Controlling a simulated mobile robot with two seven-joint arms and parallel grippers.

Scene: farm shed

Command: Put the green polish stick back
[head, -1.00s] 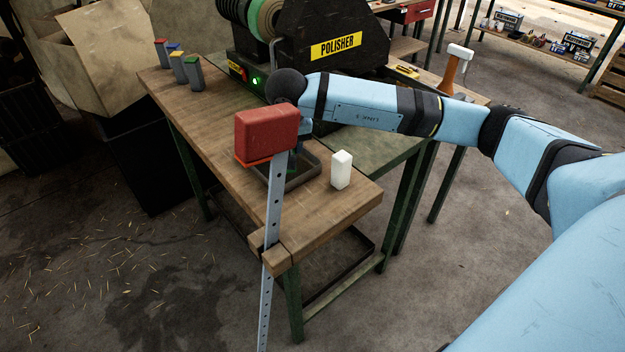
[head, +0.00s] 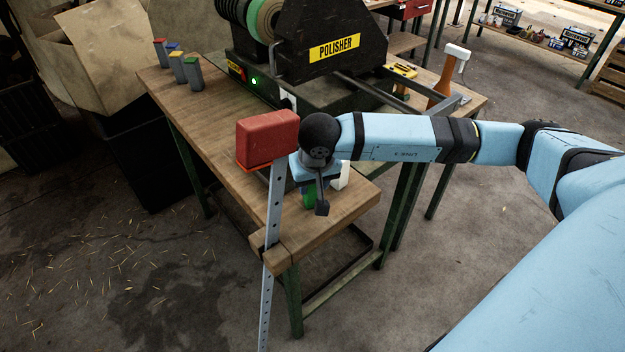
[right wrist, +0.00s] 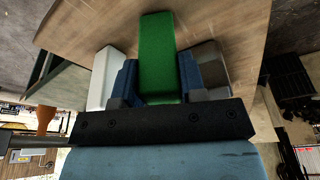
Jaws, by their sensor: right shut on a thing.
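The green polish stick (right wrist: 158,50) is held between the blue fingers of my right gripper (right wrist: 158,82) in the right wrist view. In the head view its green lower part (head: 310,197) shows beneath my right gripper (head: 314,188), over the near end of the wooden bench (head: 340,210). I cannot tell whether it touches the bench top. Several grey blocks with coloured tops, one of them green (head: 193,73), stand at the bench's far left end. My left gripper is not in view.
A white block (head: 343,175) stands close beside my right gripper, partly hidden. A red box on a perforated metal post (head: 267,136) rises at the bench's near edge, left of the gripper. The polisher (head: 320,45) stands behind. The bench's left stretch is clear.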

